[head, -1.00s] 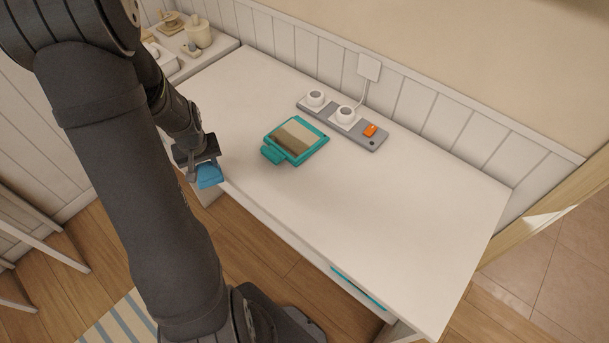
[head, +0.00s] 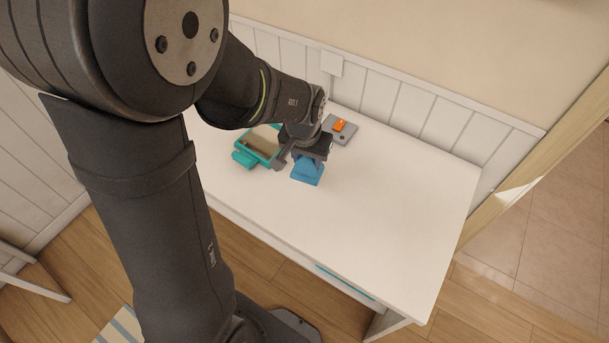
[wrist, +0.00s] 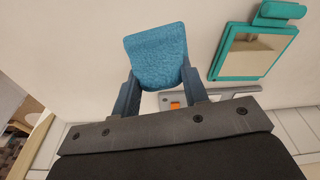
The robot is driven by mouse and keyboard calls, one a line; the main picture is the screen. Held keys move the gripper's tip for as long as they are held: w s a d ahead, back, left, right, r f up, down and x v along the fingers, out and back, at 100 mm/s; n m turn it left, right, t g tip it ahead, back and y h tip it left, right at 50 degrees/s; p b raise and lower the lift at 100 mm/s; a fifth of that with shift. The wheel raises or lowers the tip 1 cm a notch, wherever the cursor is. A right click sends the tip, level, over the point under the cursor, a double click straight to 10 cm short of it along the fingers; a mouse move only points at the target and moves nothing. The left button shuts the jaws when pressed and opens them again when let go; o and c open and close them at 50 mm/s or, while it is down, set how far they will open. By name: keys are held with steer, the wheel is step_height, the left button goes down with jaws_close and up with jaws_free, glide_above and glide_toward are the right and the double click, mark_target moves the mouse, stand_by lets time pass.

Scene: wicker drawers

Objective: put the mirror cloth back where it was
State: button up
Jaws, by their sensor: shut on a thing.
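The mirror cloth (head: 307,171) is a blue textured piece. My gripper (head: 303,160) is shut on it and holds it over the white table, to the right of the mirror. In the wrist view the cloth (wrist: 157,57) shows between the two fingers. The teal-framed mirror (head: 240,158) lies on the table, partly hidden behind my arm in the head view. It also shows in the wrist view (wrist: 253,52), apart from the cloth. I cannot tell how high the cloth is above the table.
The grey power strip (head: 343,139) with an orange switch (head: 339,125) lies by the back wall, mostly hidden by my arm. The right half of the white table (head: 400,210) is clear.

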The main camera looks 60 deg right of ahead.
steer(key=s+d+r+m, duration=0.2)
steer(key=s, duration=0.5)
steer(key=shift+w+d+f, duration=0.4)
steer(key=shift+w+f, duration=1.35)
steer(key=shift+f, duration=0.15)
steer(key=shift+w+d+f, duration=0.35)
steer(key=shift+w+f, duration=1.4)
steer(key=shift+f, duration=0.1)
steer(key=shift+w+d+f, duration=0.4)
steer(key=shift+w+f, duration=1.35)
steer(key=shift+f, duration=0.15)
steer(key=shift+f, duration=0.15)
steer(key=o, duration=0.9)
steer(key=shift+o, duration=0.2)
steer(key=r, duration=0.4)
steer(key=a+r, duration=0.1)
steer(key=r, duration=0.7)
steer(key=shift+a+r, duration=0.15)
steer(key=shift+a, duration=0.25)
